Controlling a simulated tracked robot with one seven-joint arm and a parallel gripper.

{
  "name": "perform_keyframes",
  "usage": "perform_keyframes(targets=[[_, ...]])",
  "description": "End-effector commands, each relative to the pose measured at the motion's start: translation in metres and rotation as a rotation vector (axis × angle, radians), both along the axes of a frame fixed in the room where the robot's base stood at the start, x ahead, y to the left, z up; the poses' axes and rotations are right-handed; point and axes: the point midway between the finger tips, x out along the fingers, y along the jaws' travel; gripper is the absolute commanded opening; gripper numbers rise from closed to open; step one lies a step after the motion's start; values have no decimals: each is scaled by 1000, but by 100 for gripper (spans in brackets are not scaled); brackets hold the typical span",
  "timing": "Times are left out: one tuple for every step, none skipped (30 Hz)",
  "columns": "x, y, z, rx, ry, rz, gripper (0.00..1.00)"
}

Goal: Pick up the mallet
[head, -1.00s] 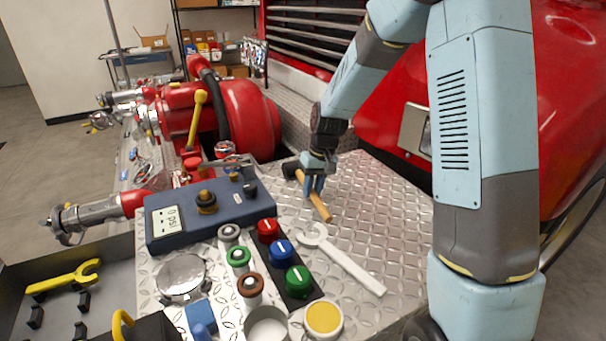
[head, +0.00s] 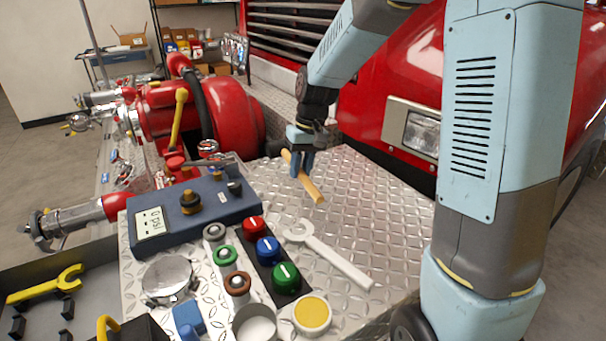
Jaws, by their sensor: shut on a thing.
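The mallet (head: 313,190) shows as a light wooden handle slanting down to the right from my gripper. Its dark head is mostly hidden behind my gripper and wrist in the head view. My gripper (head: 301,171) points down, its blue fingers shut on the mallet's handle near the upper end. The mallet appears held a little above the diamond-plate deck (head: 375,215).
A white wrench (head: 330,256) lies in front of the mallet. Colored knobs (head: 267,250) and a blue gauge box (head: 190,207) stand to the left. The red pump (head: 228,112) is behind left; the red truck (head: 390,75) is behind right. The deck's right side is clear.

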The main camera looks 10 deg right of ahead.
Motion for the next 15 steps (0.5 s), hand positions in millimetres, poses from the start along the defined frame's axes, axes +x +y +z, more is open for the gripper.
perform_keyframes(targets=[[-7, 0, 10, 0, -5, 0, 0], [-13, -1, 11, -1, -5, 0, 0], [-21, -1, 14, -1, -5, 1, 0], [-26, -1, 16, -1, -5, 1, 0], [-32, -2, 19, -1, -5, 1, 0], [-39, -2, 21, -1, -4, 0, 0], [-43, -2, 24, 0, -4, 0, 0], [-48, -2, 26, 0, -3, 0, 0], [-54, -2, 28, 0, -3, 0, 0], [-58, -3, 30, 0, -3, 1, 0], [-62, -3, 32, 0, -3, 1, 0], [-67, -3, 34, -1, -5, 1, 0], [-70, -3, 35, -1, -4, 1, 0], [-74, -4, 36, 0, -3, 1, 0], [-77, -4, 38, 0, -3, 2, 0]])
